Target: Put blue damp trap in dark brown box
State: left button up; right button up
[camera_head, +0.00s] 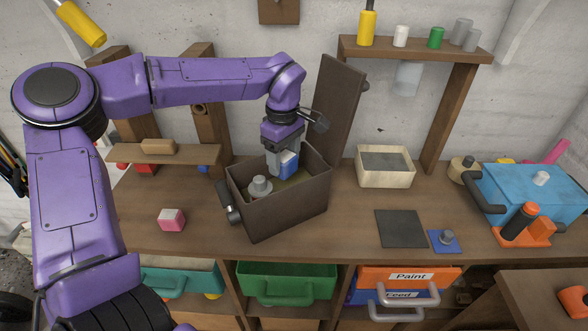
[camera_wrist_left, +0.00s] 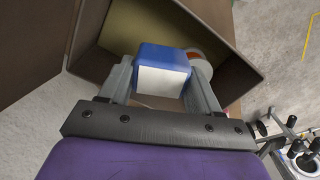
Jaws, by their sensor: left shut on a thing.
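The blue damp trap, a small block with a white face (camera_head: 288,164), is between the fingers of my left gripper (camera_head: 282,158). In the left wrist view the blue block (camera_wrist_left: 162,70) sits between both fingers (camera_wrist_left: 162,85). The dark brown box (camera_head: 285,212) stands on the bench with its lid (camera_head: 337,112) raised at the right. My left gripper points down into the box's opening, with the block at about rim height or just below. Whether the block touches the floor of the box is hidden. My right gripper is not in view.
A grey knobbed object (camera_head: 260,187) is inside the box at the left. A pink and white block (camera_head: 171,220) lies left of the box. A cream tray (camera_head: 385,167), a dark flat mat (camera_head: 401,228) and a blue toolbox (camera_head: 530,190) are to the right.

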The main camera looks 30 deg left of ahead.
aim_at(293, 172)
pick_arm(q)
jog(key=w+f, duration=0.1)
jog(key=f, duration=0.3)
jog(key=w+f+p, duration=0.1)
jog(key=shift+w+d+f, duration=0.35)
jog(key=shift+d+f, duration=0.05)
jog(key=shift+w+a+f, duration=0.1)
jog(key=shift+w+f, duration=0.05)
jog(key=shift+f, duration=0.25)
jog(key=shift+f, duration=0.1)
jog(key=o, duration=1.1)
notch_tip(293, 172, up, 12)
jog(key=shift+r+b, duration=0.2)
jog(key=shift+b, duration=0.4)
